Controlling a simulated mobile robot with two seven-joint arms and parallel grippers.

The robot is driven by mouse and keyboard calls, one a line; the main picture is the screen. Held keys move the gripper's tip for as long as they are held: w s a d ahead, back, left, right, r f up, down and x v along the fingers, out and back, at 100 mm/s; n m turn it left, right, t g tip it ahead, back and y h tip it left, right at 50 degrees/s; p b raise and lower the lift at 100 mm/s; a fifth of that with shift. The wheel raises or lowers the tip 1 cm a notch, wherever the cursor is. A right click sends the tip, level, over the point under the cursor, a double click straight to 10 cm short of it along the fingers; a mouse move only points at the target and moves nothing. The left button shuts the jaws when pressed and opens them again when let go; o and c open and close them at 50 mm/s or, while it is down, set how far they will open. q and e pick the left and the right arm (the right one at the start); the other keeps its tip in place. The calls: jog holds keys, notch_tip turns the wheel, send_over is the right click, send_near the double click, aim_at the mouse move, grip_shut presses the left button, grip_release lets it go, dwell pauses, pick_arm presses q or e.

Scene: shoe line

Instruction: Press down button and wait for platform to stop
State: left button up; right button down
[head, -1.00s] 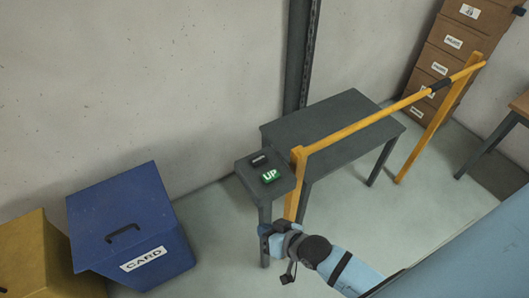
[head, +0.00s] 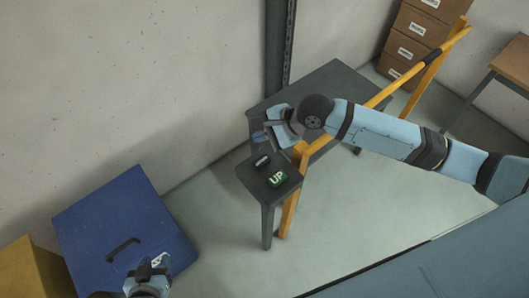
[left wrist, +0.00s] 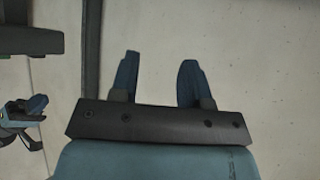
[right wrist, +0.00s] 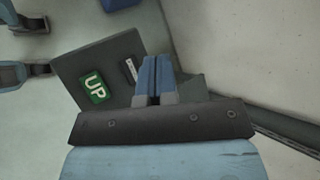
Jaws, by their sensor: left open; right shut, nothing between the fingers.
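A dark control box (head: 255,183) on a post carries a lit green UP button (head: 278,179) and a dark button (head: 262,160), whose small label I cannot read. Both buttons also show in the right wrist view, the UP button (right wrist: 93,88) and the dark button (right wrist: 130,70). My right gripper (head: 259,136) is shut and empty, with its fingertips (right wrist: 157,60) close beside the dark button; contact cannot be told. The grey platform (head: 335,82) stands behind the box. My left gripper (head: 157,262) is open and empty over the blue bin; its fingers show in the left wrist view (left wrist: 160,68).
A yellow rail (head: 383,95) runs along the platform's near side, under my right arm. A blue bin (head: 110,215) and a yellow bin (head: 28,270) stand at the left.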

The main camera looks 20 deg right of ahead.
pick_arm(q)
jog(key=shift+s+d, duration=0.1)
jog(key=shift+s, duration=0.15)
pick_arm(e)
jog(key=shift+d, duration=0.1)
jog(key=b, duration=0.9)
send_over(262, 162)
notch_tip(262, 162, down, 6)
jog(key=shift+f, duration=0.75)
jog(key=shift+s+f, duration=0.1)
jog(key=shift+f, duration=0.45)
pick_arm(q)
notch_tip(262, 162, down, 7)
jog(key=d, duration=0.1)
jog(key=shift+w+r+m+h, duration=0.2)
jog(key=shift+w+m+h, duration=0.1)
jog(key=shift+w+m, duration=0.1)
jog(key=shift+s+f, duration=0.15)
jog(key=shift+f, duration=0.2)
jog(key=shift+r, duration=0.25)
